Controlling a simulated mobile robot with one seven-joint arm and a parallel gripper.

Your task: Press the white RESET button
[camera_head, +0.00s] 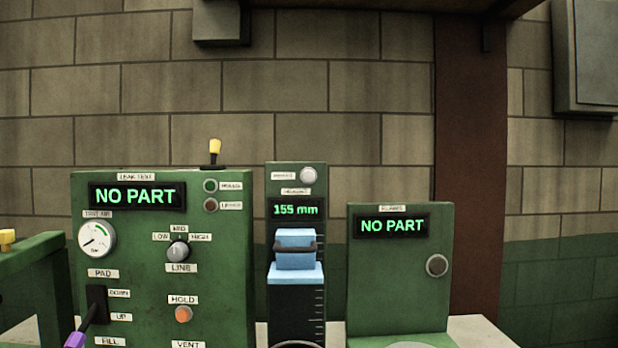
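A round white button (308,175) sits near the top of the narrow green middle panel. The small label (284,175) to its left is too small to read, so I cannot tell whether it says RESET. Below it a display (296,210) reads "155 mm". My gripper is not in view.
The left green panel (225,270) has a "NO PART" display, a gauge (97,239), a LINE knob (179,250), an orange HOLD button (183,314) and a purple-ended lever (76,340). A blue slide block (296,252) is below the middle display. The right panel (390,300) has a dull round button (437,265).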

